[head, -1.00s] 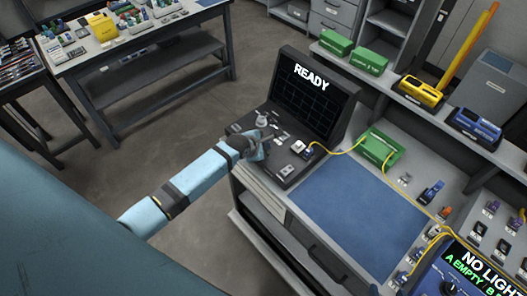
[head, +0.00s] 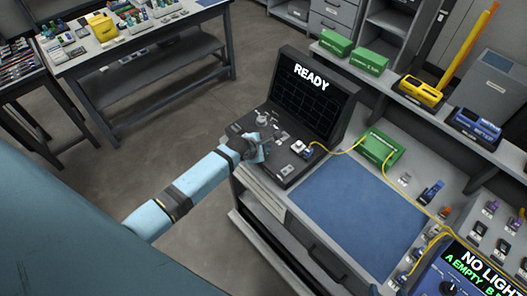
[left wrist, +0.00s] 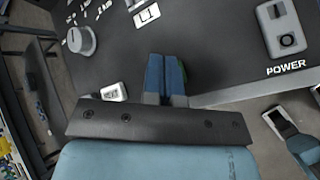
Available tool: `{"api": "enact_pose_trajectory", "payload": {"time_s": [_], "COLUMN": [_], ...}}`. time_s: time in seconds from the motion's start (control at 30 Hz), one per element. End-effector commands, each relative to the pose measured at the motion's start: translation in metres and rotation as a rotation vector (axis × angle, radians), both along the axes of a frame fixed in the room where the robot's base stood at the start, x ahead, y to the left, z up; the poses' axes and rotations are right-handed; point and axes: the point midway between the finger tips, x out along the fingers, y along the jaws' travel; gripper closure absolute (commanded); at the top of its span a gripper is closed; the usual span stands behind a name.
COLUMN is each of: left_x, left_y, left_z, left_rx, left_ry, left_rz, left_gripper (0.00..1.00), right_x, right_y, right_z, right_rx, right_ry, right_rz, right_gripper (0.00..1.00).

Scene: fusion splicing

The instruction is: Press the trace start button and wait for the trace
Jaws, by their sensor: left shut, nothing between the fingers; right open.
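The trace device has a dark screen (head: 312,92) that reads READY, with a dark control panel (head: 290,172) in front of it. My left gripper (head: 262,150) is over the left part of this panel. In the left wrist view its blue fingertips (left wrist: 167,75) are together, with nothing between them. A round grey knob (left wrist: 81,40) and a small white button (left wrist: 114,92) are left of the fingers there. A grey block with a dark port (left wrist: 283,28) sits above the POWER label at the right. I cannot tell whether the fingers touch the panel.
A yellow cable runs from the panel to a green box (head: 381,147). A blue mat (head: 350,212) lies right of the device. A meter (head: 470,275) at lower right reads NO LIGHT. A shelf with green, yellow and blue units stands behind.

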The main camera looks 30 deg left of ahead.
Motion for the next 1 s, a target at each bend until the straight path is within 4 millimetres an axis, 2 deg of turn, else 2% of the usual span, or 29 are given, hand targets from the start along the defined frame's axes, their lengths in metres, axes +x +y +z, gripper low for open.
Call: {"api": "enact_pose_trajectory", "payload": {"time_s": [0.67,1.0], "left_x": [0.0,0.0], "left_y": [0.0,-0.001], "left_z": [-0.005,0.01], "left_rx": [0.0,-0.002], "left_ry": [0.002,0.001], "left_rz": [0.001,0.001], "left_gripper": [1.0,1.0], "right_x": [0.001,0.001], "right_y": [0.0,0.0], "right_z": [0.0,0.012], "right_rx": [0.0,0.001], "right_ry": [-0.002,-0.002], "right_rz": [0.001,0.0], "right_gripper": [0.37,0.37]}}
